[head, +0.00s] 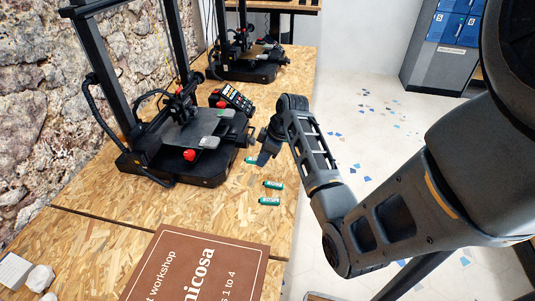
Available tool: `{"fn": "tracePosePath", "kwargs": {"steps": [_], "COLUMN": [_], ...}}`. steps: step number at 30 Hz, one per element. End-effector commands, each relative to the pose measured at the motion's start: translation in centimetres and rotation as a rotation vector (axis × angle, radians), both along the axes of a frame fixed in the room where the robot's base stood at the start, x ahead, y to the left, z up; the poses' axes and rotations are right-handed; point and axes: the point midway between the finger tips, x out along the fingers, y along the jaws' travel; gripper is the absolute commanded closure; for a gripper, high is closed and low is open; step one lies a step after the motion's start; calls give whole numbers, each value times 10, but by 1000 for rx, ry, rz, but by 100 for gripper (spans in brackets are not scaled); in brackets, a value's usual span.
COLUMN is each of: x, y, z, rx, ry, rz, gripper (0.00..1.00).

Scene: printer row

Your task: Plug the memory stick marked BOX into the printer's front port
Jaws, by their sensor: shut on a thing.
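My gripper (264,157) points down beside the front right corner of the near printer (185,145). It is shut on a green memory stick (250,160), which shows just left of the fingertips, partly hidden by them. Its marking is too small to read. Two more green memory sticks with white lettering lie on the bench to the front: one in the middle (272,184) and one nearer (269,201). I cannot read their marks with certainty. The held stick is apart from the printer's body as far as I can tell. The printer's front port cannot be made out.
The chipboard bench (190,215) has free room left of the sticks. A brown sign (200,265) lies in front. Pale lumps (40,278) are at lower left. A second printer (247,65) stands behind, a stone wall (40,90) at left, blue-doored lockers (440,50) far right.

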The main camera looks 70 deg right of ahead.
Motion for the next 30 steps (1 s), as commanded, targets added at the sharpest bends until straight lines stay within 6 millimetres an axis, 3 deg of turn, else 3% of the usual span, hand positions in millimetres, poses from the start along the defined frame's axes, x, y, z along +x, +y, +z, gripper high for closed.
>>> {"fn": "tracePosePath", "kwargs": {"steps": [21, 30], "x": [36, 50], "y": [3, 4], "z": [-41, -37], "rx": [-2, 0], "ry": [0, 0], "rz": [1, 0], "gripper": [100, 100]}}
